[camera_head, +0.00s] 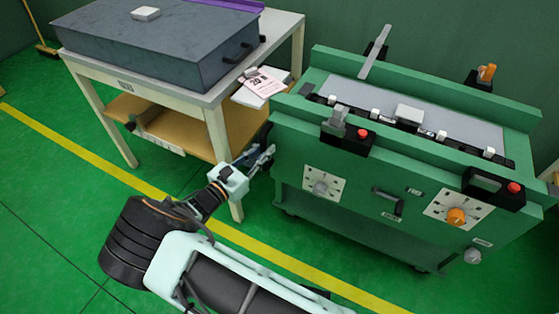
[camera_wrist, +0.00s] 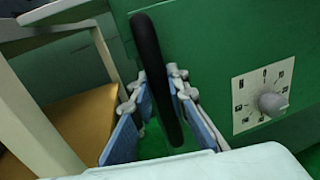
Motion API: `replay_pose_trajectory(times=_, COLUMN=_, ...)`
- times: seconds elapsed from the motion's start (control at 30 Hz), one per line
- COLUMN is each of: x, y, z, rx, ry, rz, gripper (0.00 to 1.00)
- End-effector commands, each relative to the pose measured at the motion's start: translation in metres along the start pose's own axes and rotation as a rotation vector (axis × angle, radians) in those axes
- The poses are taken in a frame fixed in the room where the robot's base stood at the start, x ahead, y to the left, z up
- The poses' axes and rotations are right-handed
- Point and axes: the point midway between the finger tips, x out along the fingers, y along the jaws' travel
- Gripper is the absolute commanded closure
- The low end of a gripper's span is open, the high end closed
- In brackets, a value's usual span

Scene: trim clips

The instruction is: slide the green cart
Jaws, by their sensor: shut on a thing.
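The green cart (camera_head: 330,150) stands on the floor in the right half of the head view, with a dial panel on its front; its green side and a dial also show in the wrist view (camera_wrist: 215,45). My gripper (camera_head: 262,160) is at the cart's left end, low beside a table leg. In the wrist view my gripper (camera_wrist: 160,100) has its blue pads on both sides of a black bar-shaped handle (camera_wrist: 150,50) at the cart's side and is shut on it.
A cream table (camera_head: 214,130) with a grey slab case (camera_head: 150,45) stands close to the cart's left. A pink paper (camera_head: 264,84) lies near the gap. The green floor (camera_head: 50,190) with a yellow line (camera_head: 75,150) is open in front. A broom (camera_head: 45,45) stands far left.

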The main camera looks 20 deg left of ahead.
Motion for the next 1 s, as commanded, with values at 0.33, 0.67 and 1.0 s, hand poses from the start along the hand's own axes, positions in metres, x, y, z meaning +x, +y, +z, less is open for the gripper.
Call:
replay_pose_trajectory(times=0.33, x=-0.005, y=0.023, z=0.0, rx=0.001, ry=0.0, rz=0.004, gripper=1.0)
replay_pose_trajectory(times=0.67, x=-0.006, y=0.026, z=0.001, rx=0.002, ry=0.001, rz=0.011, gripper=0.81)
replay_pose_trajectory(times=1.0, x=-0.005, y=0.023, z=0.0, rx=0.0, ry=0.001, rz=0.004, gripper=0.68)
